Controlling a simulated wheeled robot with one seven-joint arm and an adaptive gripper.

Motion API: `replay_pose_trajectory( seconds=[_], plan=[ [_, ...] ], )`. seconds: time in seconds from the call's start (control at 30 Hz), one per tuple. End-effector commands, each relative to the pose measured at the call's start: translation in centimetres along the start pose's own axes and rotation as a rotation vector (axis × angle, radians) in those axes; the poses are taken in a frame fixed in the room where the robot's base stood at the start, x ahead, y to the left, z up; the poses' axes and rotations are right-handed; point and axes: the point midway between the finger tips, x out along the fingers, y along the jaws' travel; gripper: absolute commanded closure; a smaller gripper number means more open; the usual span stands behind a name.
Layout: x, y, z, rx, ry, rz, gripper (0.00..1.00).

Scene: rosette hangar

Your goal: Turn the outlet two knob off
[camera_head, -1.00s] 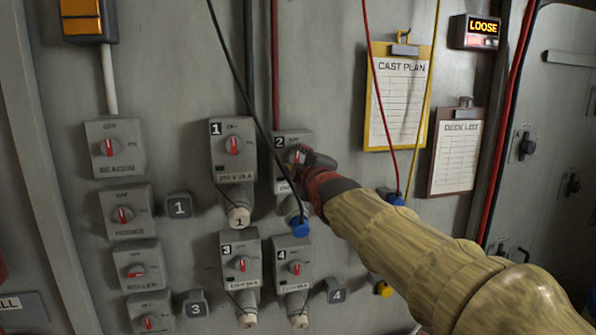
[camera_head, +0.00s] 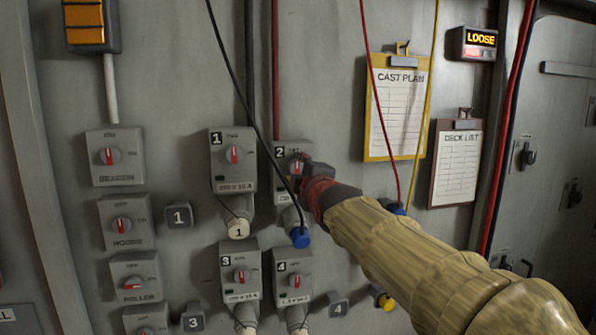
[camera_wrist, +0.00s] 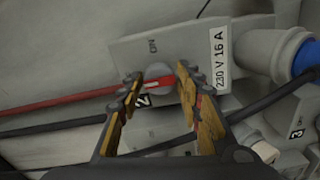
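The outlet two box (camera_head: 281,150), marked 2, is in the upper row of the head view, right of outlet 1. Its round knob (camera_head: 295,167) with a red mark is partly hidden by my gripper (camera_head: 306,175). In the wrist view the knob (camera_wrist: 160,83) lies between the two fingers of my gripper (camera_wrist: 160,80), which are apart with a small gap on each side. The red mark lies lengthwise left to right there, across from the ON label (camera_wrist: 152,46), not toward it. The OFF label is hidden.
Outlet 1 (camera_head: 218,174), outlet 3 (camera_head: 240,262) and outlet 4 (camera_head: 292,264) are close by. A blue plug (camera_head: 300,238) and a dark cable (camera_head: 238,80) hang near my gripper. Clipboards (camera_head: 398,110) hang to the right. A lit sign (camera_head: 480,42) reads LOOSE.

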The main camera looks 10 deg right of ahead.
Motion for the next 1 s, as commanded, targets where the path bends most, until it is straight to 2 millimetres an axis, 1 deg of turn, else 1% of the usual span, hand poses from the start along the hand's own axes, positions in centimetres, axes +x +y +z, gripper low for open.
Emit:
replay_pose_trajectory(
  seconds=[0.03,0.2,0.47,0.57,0.67,0.77,1.0],
  plan=[
    [0.0,0.0,0.0,0.0,0.0,0.0,0.6],
    [0.0,0.0,0.0,0.001,0.0,0.0,0.51],
    [0.0,0.0,0.0,0.001,0.0,0.0,0.51],
    [-0.4,0.1,0.0,0.001,0.0,0.001,0.51],
    [-1.4,0.1,0.0,0.001,0.0,0.001,0.51],
    [-2.9,0.1,0.0,0.001,0.0,0.002,0.51],
    [-7.6,0.1,0.0,0.001,0.0,0.002,0.51]
  ],
)
